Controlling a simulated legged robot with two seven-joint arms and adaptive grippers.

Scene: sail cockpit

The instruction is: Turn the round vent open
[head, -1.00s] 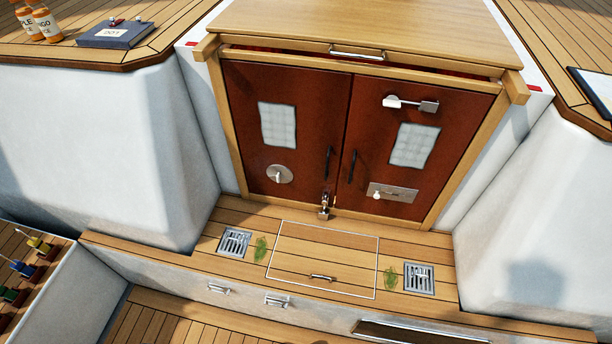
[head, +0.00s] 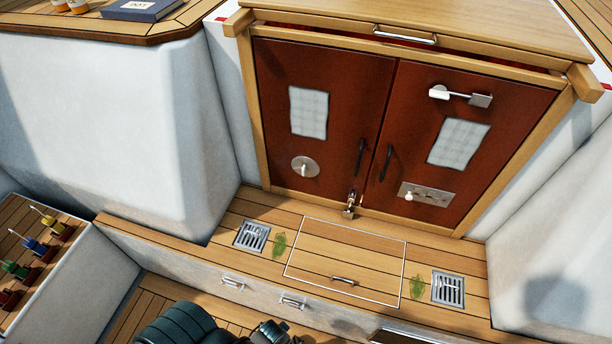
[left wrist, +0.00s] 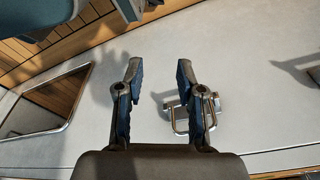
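The round vent (head: 305,167) is a pale metal disc with a small tab, low on the left red-brown door (head: 318,110) in the head view. My left arm comes in at the bottom of the head view, well below and in front of the vent; its fingertips are not clear there. In the left wrist view my left gripper (left wrist: 160,75) is open and empty, its two fingers apart over a pale panel. The vent is not in the left wrist view. My right gripper is in neither view.
A padlock-like latch (head: 350,204) hangs at the doors' foot. A hatch (head: 345,262) lies on the wooden step between two drain grates (head: 251,236). A white bench side (head: 160,120) stands left of the doors. A rack with coloured items (head: 40,246) is at far left.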

